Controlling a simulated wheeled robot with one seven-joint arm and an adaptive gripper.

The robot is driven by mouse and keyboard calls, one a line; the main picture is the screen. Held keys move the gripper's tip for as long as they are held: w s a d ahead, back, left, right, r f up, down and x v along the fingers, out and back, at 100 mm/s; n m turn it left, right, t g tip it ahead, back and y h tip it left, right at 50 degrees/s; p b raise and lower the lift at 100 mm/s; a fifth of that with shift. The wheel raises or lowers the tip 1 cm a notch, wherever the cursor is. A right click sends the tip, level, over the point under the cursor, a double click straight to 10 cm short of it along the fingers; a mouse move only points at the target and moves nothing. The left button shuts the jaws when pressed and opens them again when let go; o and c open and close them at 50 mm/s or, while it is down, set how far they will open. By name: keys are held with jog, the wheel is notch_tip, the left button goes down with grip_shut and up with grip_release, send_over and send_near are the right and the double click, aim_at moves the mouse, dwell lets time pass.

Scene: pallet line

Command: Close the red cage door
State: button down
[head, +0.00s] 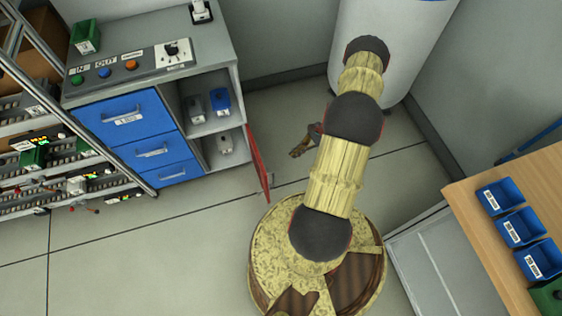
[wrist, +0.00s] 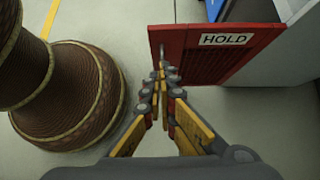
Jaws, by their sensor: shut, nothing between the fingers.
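The red cage door (head: 259,165) stands open, sticking out from the right edge of the grey cabinet (head: 207,85). In the wrist view the red door (wrist: 205,65) shows its face with a white HOLD label and a small grey handle near its left edge. My gripper (head: 297,153) is low, to the right of the door in the head view, partly hidden by my arm. In the wrist view my gripper (wrist: 160,80) is shut and empty, its fingertips close to the door's lower left part. I cannot tell whether they touch it.
The cabinet has open shelves holding grey and blue items and blue drawers (head: 125,115). A rack (head: 50,150) stands at the left. A white cylinder (head: 400,45) stands behind my arm. A wooden table (head: 480,225) with blue bins is at the right. Floor before the drawers is clear.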

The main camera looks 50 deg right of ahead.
aim_at(262, 165)
jog(key=w+a+r+b+x, duration=0.1)
jog(key=b+x, duration=0.3)
jog(key=x, duration=0.8)
jog(key=shift+a+r, duration=0.4)
jog(key=shift+a, duration=0.1)
jog(key=shift+w+a, duration=0.1)
jog(key=shift+a, duration=0.05)
